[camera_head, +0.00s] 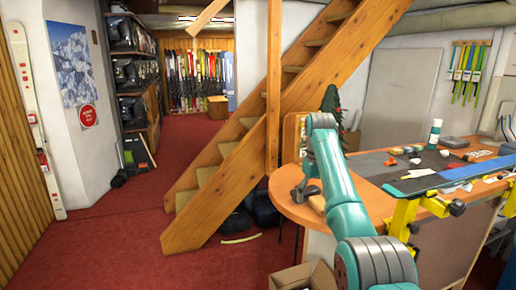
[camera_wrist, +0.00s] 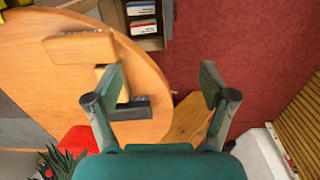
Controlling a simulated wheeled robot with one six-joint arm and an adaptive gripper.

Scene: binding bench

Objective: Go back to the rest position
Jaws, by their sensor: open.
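My gripper (camera_wrist: 160,85) shows in the wrist view with its two dark fingers spread wide apart. Nothing is held between the fingers. It hangs above the rounded left end of the wooden bench (camera_head: 285,205), partly over the edge with red carpet beyond. A dark object (camera_wrist: 130,108) lies on the bench close to the left finger in the picture, by a pale wooden block that this finger partly covers.
Another wooden block (camera_wrist: 80,47) lies nearby. The bench holds a dark mat, small parts and a white-and-green bottle (camera_head: 434,134); a ski (camera_head: 460,178) is held by yellow clamps (camera_head: 404,216). A cardboard box (camera_head: 305,277) stands below. Wooden stairs (camera_head: 235,150) rise behind; red carpet is open left.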

